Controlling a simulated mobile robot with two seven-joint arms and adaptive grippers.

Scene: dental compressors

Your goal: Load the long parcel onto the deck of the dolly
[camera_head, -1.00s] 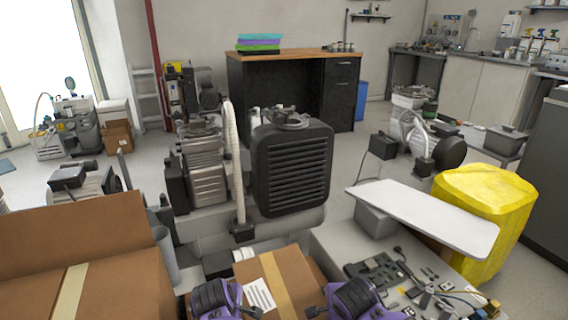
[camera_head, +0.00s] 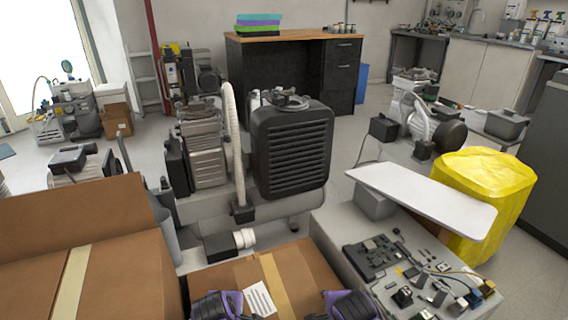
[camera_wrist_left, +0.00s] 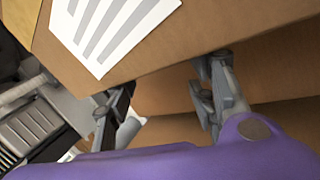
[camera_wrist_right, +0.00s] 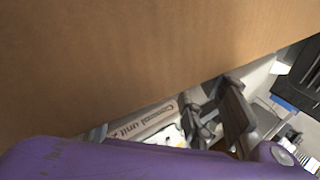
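The long parcel is most likely the brown carton (camera_head: 290,275) with a tape strip and white label, at the bottom middle of the head view. My left gripper (camera_head: 218,306) and right gripper (camera_head: 348,306) are at its near side, cut off by the frame edge. In the left wrist view, the left gripper (camera_wrist_left: 160,95) has its fingers apart against the parcel (camera_wrist_left: 165,45); contact is unclear. In the right wrist view, the right gripper (camera_wrist_right: 215,112) lies close under a broad cardboard face (camera_wrist_right: 130,60); its finger opening is unclear. I cannot make out the dolly or its deck.
A big carton (camera_head: 120,275) with a raised flap stands left. A black compressor (camera_head: 292,150) stands beyond the parcel. A grey bench (camera_head: 330,222) with electronic parts is right, beside a white board (camera_head: 420,195) and yellow-wrapped object (camera_head: 484,190).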

